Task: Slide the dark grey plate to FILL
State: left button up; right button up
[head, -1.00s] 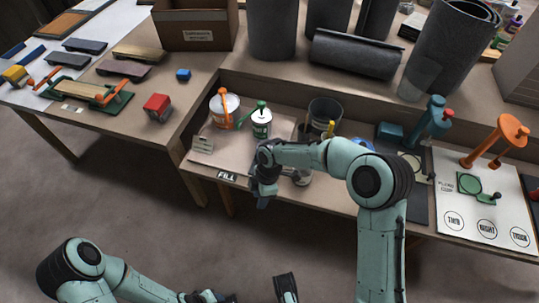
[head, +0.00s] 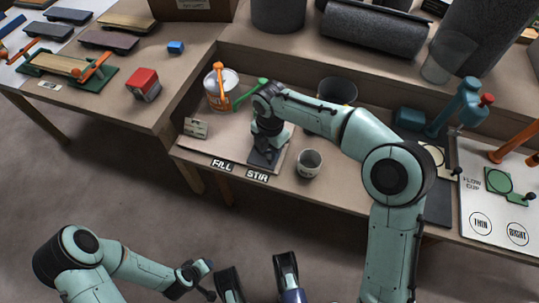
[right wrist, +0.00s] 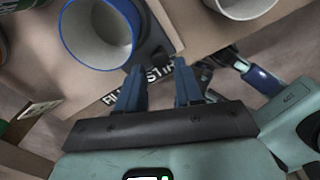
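The dark grey plate (head: 262,158) lies on the bench by the STIR label (head: 257,175), to the right of the FILL label (head: 222,165). It also shows in the right wrist view (right wrist: 157,42), under or beside a blue-rimmed cup (right wrist: 68,32). My right gripper (head: 268,148) is over the plate and hides part of it. In the right wrist view its two blue fingers (right wrist: 158,70) are apart with nothing between them, in front of the labels. Contact with the plate cannot be told.
A pale cup (head: 310,163) stands just right of the plate. A white can (head: 222,92) with an orange handle stands behind FILL. A small tag (head: 196,128) lies at the left. Bare bench (head: 222,142) lies between FILL and the can.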

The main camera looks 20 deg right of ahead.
aim_at(270, 157)
jog(key=shift+f, duration=0.85)
pick_arm(q)
jog(key=shift+s+a+f+b, duration=0.1)
jog(key=shift+a+f+b, duration=0.2)
jog(key=shift+f, duration=0.4)
pick_arm(e)
jog(key=shift+f, duration=0.75)
